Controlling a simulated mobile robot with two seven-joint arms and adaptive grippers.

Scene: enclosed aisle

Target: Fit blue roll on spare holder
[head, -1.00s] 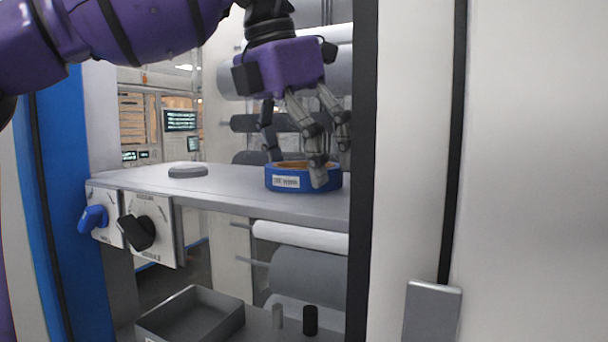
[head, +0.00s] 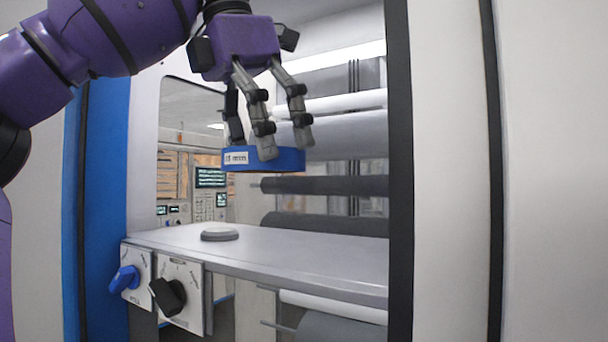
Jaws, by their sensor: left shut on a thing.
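The blue roll (head: 285,160) is a flat blue ring with a white label on its near side. My left gripper (head: 262,145) points down and is shut on the blue roll, holding it in the air above the grey shelf (head: 300,262). A low round grey disc (head: 220,234) sits on the shelf, left of and below the roll; I cannot tell whether it is the spare holder. My right gripper is not in view.
A panel with a blue knob (head: 125,280) and a black knob (head: 167,296) hangs at the shelf's front left. Grey and white rollers (head: 330,186) lie behind the shelf. A dark upright frame edge (head: 400,180) bounds the opening on the right.

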